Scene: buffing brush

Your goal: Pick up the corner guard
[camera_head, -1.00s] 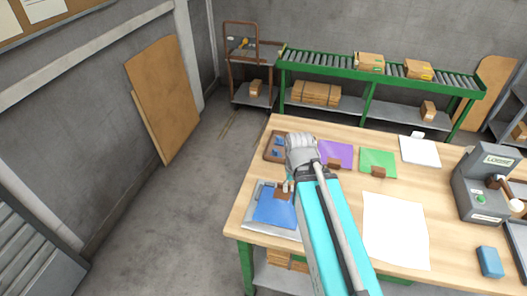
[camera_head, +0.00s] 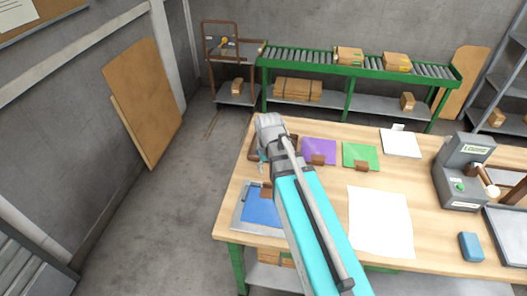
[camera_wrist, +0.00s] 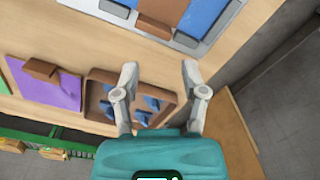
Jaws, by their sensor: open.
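Several small blue angled pieces (camera_wrist: 150,103) lie in a shallow brown tray (camera_wrist: 90,100) on the wooden workbench; I cannot tell for sure whether one is the corner guard. My gripper (camera_wrist: 159,72) is open and empty in the wrist view, its two fingers apart over the tray's edge. In the head view my gripper (camera_head: 262,163) is above the tray's side of the bench and hides most of the tray. A brown block sits on a purple sheet (camera_head: 318,148), another on a green sheet (camera_head: 360,155), and another by a blue sheet (camera_head: 262,206).
The wooden bench (camera_head: 330,212) also carries a white sheet (camera_head: 380,222), a grey machine (camera_head: 464,172) and a blue block (camera_head: 471,247). A green roller conveyor (camera_head: 350,70) stands behind. Open floor (camera_head: 160,220) lies left of the bench.

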